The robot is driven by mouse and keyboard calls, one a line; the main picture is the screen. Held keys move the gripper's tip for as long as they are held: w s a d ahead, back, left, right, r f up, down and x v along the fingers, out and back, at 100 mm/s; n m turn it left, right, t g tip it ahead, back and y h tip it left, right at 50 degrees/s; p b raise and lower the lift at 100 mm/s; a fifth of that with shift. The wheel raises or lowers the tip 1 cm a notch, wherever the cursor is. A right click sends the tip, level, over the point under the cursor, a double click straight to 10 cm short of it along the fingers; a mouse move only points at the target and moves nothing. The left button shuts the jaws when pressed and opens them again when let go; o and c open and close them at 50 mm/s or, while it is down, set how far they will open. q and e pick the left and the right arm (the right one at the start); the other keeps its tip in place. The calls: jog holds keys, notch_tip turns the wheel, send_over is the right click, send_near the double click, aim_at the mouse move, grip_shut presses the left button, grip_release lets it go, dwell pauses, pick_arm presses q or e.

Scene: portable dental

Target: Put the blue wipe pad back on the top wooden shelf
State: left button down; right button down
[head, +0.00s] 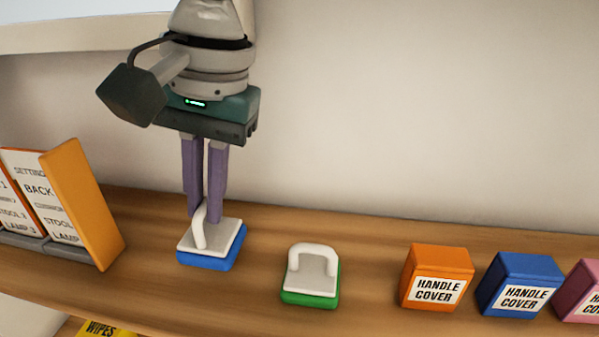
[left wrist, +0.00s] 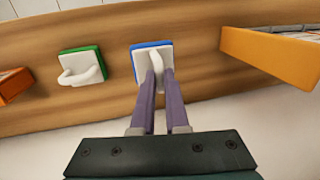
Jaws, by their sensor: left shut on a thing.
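The blue wipe pad (head: 207,255) has a white top plate and a white loop handle. It is on or just at the surface of the top wooden shelf (head: 150,237), left of the green pad; I cannot tell if there is a small gap beneath it. My left gripper (head: 205,212) points down and is shut on its handle. In the left wrist view the blue wipe pad (left wrist: 151,45) shows beyond the two purple fingers (left wrist: 157,80), with the handle between them. My right gripper is not in view.
A green pad (head: 310,297) with a white handle stands to the right. Handle cover boxes in orange (head: 436,278), blue (head: 520,286) and pink (head: 583,291) stand farther right. An orange card holder (head: 85,203) stands at left. Yellow wipes (head: 100,329) show below the shelf.

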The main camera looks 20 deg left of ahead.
aim_at(211, 231)
pick_arm(q)
jog(key=shift+f, duration=1.8)
jog(key=shift+f, duration=0.1)
jog(key=c, duration=0.9)
grip_release()
